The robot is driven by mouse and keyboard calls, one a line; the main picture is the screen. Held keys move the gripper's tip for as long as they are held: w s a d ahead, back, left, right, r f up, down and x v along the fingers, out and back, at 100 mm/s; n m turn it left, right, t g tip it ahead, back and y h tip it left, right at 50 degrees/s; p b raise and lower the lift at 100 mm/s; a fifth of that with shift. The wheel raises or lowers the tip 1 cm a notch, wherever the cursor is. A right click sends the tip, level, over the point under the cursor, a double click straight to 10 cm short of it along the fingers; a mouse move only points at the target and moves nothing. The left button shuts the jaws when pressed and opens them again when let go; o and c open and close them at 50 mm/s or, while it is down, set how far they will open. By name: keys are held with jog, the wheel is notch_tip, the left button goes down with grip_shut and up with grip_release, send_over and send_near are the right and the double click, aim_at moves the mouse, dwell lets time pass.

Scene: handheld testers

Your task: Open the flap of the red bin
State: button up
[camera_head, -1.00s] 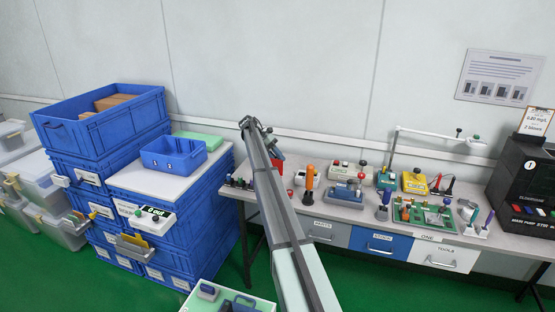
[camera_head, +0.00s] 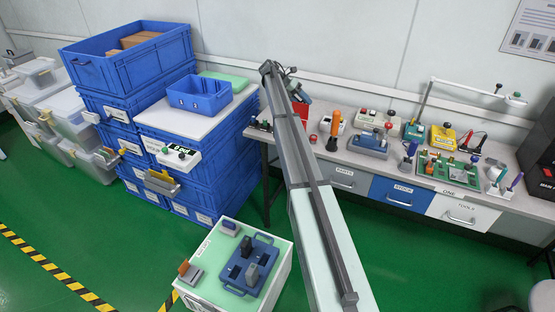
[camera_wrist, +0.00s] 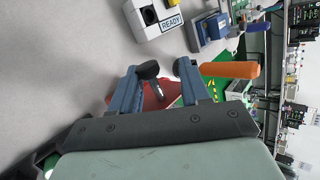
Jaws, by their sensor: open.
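My gripper (camera_wrist: 165,69) shows in the wrist view with its two dark-tipped blue fingers apart and nothing clasped between the tips. A red thing (camera_wrist: 152,97) lies behind and between the fingers, partly hidden by them; it may be the red bin, but its flap cannot be made out. In the head view, a small red piece (camera_head: 302,113) shows beside my arm at the left part of the bench, mostly hidden by the arm. I cannot tell whether the gripper touches the red thing.
The bench (camera_head: 345,160) carries several testers, including a white READY unit (camera_wrist: 153,17). An orange handle (camera_wrist: 228,70) stands close to the right finger. Stacked blue crates (camera_head: 130,60) stand at left. A pale cabinet with a blue tray (camera_head: 247,264) stands in front.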

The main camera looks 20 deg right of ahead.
jog(key=shift+s+a+r+m+t+h, duration=0.2)
jog(key=shift+s+a+m+t+h, duration=0.7)
jog(key=shift+s+h, duration=0.25)
jog(key=shift+s+a+f+m+t+h, duration=0.1)
jog(key=shift+s+a+m+t+h, duration=0.4)
jog(key=shift+s+a+m+h, duration=0.25)
jog(key=a+m+h, duration=0.1)
jog(key=s+f+m+t+h, duration=0.1)
jog(key=h, duration=0.1)
jog(key=shift+s+a+f, duration=0.1)
jog(key=shift+s+a, duration=0.15)
jog(key=shift+a, duration=0.15)
jog(key=m+h, duration=0.3)
send_near(302, 105)
jog(key=s+a+f, duration=0.2)
jog(key=s+a, duration=0.2)
jog(key=a, duration=0.5)
jog(key=s+f+y, duration=0.1)
jog(key=s+f, duration=0.4)
jog(key=f, duration=0.3)
jog(key=s+d+f+m+y, duration=0.1)
jog(key=s+f+y, duration=0.1)
jog(key=s+f, duration=0.3)
jog(key=shift+d+f, duration=0.2)
jog(key=shift+f, duration=1.4)
